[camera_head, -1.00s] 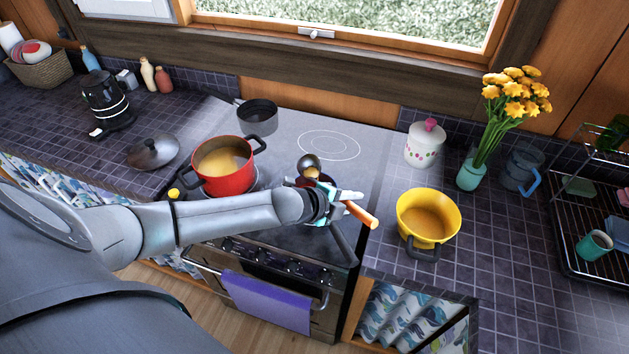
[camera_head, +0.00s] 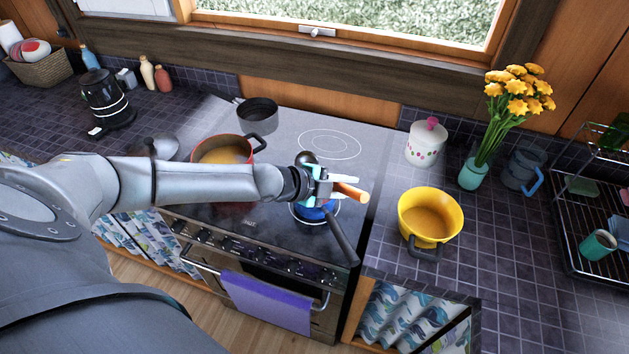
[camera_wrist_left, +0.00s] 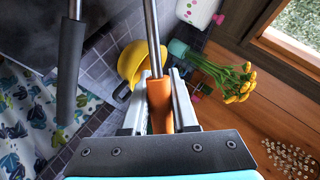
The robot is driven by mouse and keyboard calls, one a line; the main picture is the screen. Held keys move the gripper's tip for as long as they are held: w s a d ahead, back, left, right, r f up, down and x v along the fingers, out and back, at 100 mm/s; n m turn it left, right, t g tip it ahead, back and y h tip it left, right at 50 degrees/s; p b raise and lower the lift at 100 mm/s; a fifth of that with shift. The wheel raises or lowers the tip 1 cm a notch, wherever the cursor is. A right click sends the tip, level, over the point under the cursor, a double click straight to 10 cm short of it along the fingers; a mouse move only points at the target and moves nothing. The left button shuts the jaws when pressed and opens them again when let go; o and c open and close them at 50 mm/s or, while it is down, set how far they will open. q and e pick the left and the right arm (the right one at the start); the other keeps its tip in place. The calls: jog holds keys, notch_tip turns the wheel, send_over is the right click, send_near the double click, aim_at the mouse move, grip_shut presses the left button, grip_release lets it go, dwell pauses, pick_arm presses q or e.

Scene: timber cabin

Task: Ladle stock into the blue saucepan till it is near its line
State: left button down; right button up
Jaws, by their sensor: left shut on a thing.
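My left gripper (camera_head: 322,186) is shut on the orange handle of the ladle (camera_head: 350,192), above the front right of the stove. The wrist view shows the orange handle (camera_wrist_left: 160,104) between the fingers, its steel shaft running out of frame. The ladle's dark bowl is just behind the gripper; its contents cannot be told. The blue saucepan (camera_head: 312,213) sits below the gripper, partly covered by it, its dark handle pointing front right. Its level and line are hidden. The red pot (camera_head: 250,152) holds yellowish-brown stock (camera_head: 221,154); my forearm covers its front.
A yellow pot (camera_head: 455,212) with orange-brown contents stands right of the stove. A grey pan (camera_head: 258,113) is at the stove's back left. A white canister (camera_head: 427,147), a flower vase (camera_head: 472,174) and a dish rack (camera_head: 575,235) stand right. The back right burner is clear.

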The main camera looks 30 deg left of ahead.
pick_arm(q)
jog(key=shift+r, duration=0.1)
jog(key=a+r+h, duration=0.1)
jog(key=a, duration=0.1)
jog(key=w+a+r+n+h+b, duration=0.1)
jog(key=a, duration=0.2)
jog(key=a+r+n+h, duration=0.1)
jog(key=a, duration=0.1)
jog(key=shift+w+a+r+b, duration=0.15)
jog(key=shift+a+r+b, duration=0.15)
jog(key=shift+a+r, duration=0.1)
jog(key=shift+w+a+r+n+h+b, duration=0.1)
jog(key=shift+a+r+n+h+b, duration=0.15)
jog(key=shift+a, duration=0.3)
jog(key=shift+w+a+r+n+h+b, duration=0.1)
jog(key=shift+a+r+n+h+b, duration=0.1)
jog(key=shift+a+n+b, duration=0.25)
jog(key=shift+w+a+r+n+h+b, duration=0.1)
jog(key=shift+a+r+h+b, duration=0.15)
jog(key=shift+a, duration=0.4)
jog(key=shift+s+d+f, duration=0.1)
